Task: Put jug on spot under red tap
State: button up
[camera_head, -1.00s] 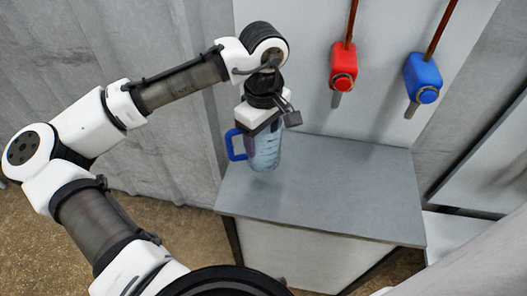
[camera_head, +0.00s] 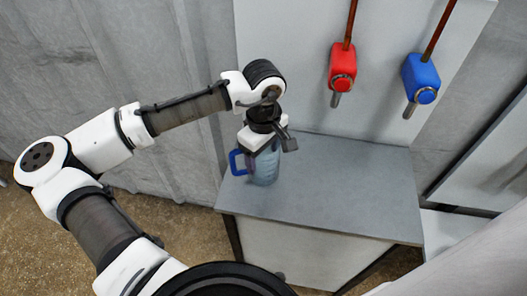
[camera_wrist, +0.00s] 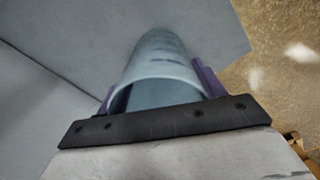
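The jug (camera_head: 265,167) is clear bluish plastic with a blue handle on its left side. It stands upright at the left end of the grey counter in the head view; I cannot tell whether its base touches the top. My gripper (camera_head: 262,150) is shut on the jug near its top, from above. In the wrist view the jug (camera_wrist: 158,72) shows between the purple finger pads, its open rim partly hidden by the gripper body. The red tap (camera_head: 342,72) is on the back panel, to the right of the jug and above the counter. No marked spot shows beneath it.
The grey counter top (camera_head: 340,195) is bare to the right of the jug. A blue tap (camera_head: 421,78) hangs right of the red one. The white back panel (camera_head: 290,30) stands behind the counter. A white shelf (camera_head: 452,230) is at the right.

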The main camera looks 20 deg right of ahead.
jog(key=o, duration=0.3)
jog(key=shift+f+b, duration=0.1)
jog(key=shift+b, duration=0.35)
jog(key=r+b, duration=0.1)
jog(key=r, duration=1.3)
jog(key=shift+w+r, duration=0.1)
jog(key=shift+w, duration=0.1)
